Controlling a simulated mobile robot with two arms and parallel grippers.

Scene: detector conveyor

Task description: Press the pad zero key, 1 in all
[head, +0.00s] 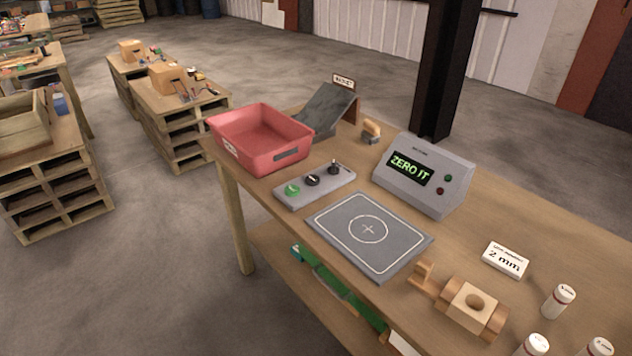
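The grey pad (352,248) with a white circle and cross lies flat and bare on the wooden table. Behind its left side is a low grey control panel (325,190) with a green button (292,189), a black control (312,180) and a black upright control (334,167). I cannot tell from their markings which one is the pad zero key. The grey display box (450,195) stands behind the pad; its screen (409,168) reads "ZERO IT" in green. It has a small green button (447,178) and a red one (437,191). Neither gripper is in view.
A red bin (231,149) stands at the table's left end, beside a dark chute (325,109). A wooden fixture (474,306), a white "2 mm" card (505,260) and several white bottles (558,301) are at the right. A dark post (437,70) rises behind the display box.

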